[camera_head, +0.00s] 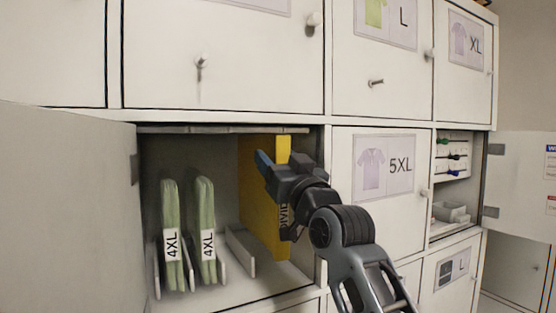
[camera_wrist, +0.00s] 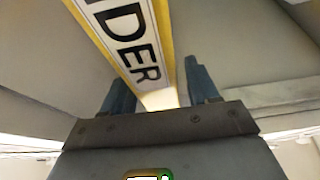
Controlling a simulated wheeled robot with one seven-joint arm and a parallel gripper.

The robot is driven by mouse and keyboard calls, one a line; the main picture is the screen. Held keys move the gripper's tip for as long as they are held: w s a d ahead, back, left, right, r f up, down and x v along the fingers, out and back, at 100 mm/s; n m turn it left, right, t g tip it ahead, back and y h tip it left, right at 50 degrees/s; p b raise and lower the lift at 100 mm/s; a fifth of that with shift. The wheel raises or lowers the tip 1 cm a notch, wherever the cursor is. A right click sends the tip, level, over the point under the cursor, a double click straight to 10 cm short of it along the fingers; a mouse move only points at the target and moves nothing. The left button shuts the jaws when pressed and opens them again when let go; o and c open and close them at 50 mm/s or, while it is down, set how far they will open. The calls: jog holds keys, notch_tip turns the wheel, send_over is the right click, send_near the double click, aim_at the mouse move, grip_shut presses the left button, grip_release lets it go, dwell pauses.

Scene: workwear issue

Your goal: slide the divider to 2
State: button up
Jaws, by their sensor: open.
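The yellow divider (camera_head: 253,190) stands upright inside the open compartment, right of its middle, with a white lettered label on its front edge. The divider (camera_wrist: 125,35) also shows in the wrist view, where its lettered edge runs down between my two blue fingers. My gripper (camera_head: 266,163) is open at the upper front part of the divider, with one finger showing on its left side. In the wrist view my gripper (camera_wrist: 160,88) has a finger on each side of the divider, with a visible gap at least on the right. No position number 2 is readable.
Two green folded garments (camera_head: 187,222) labelled 4XL stand in slots at the left of the compartment. A low white slot rail (camera_head: 240,250) stands between them and the divider. The open compartment door (camera_head: 70,200) is at left; a closed 5XL door (camera_head: 378,190) is at right.

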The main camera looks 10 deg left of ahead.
grip_shut()
dwell(0.4)
